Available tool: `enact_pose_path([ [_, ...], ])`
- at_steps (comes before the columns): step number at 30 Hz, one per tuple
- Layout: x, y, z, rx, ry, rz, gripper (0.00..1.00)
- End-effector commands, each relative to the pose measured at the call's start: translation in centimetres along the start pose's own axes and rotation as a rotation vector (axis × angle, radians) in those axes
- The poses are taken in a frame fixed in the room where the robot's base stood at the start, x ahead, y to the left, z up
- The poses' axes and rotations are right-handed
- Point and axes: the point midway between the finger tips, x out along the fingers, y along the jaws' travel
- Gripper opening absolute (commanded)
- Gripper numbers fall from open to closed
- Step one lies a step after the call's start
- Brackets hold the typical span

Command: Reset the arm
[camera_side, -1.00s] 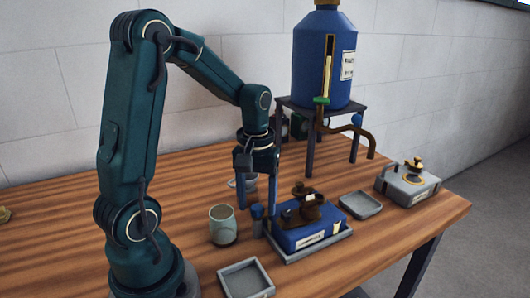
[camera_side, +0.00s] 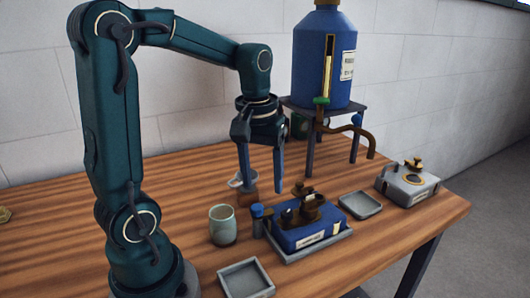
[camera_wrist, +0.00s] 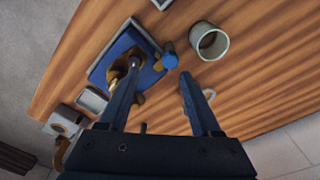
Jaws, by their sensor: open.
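My gripper (camera_side: 262,180) hangs from the teal arm with its fingers pointing down, spread apart and empty, above the table (camera_side: 180,178). The blue machine with brass fittings (camera_side: 305,230) sits on a grey tray to the right of and below the gripper. In the wrist view, the blue machine (camera_wrist: 118,50) lies partly behind the left finger.
A blue tank (camera_side: 310,65) on a stand is behind right. Grey trays (camera_side: 246,279) (camera_side: 360,205) and a grey box (camera_side: 408,186) lie around.

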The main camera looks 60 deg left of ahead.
Motion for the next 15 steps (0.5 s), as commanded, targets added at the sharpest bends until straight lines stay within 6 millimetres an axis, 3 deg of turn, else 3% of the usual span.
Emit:
enact_pose_path([
  [6, -3.2, 2.2, 4.7, 0.238, 0.165, 0.084, 0.65],
  [15, -3.8, 2.5, 10.3, 0.569, 0.346, 0.181, 0.65],
])
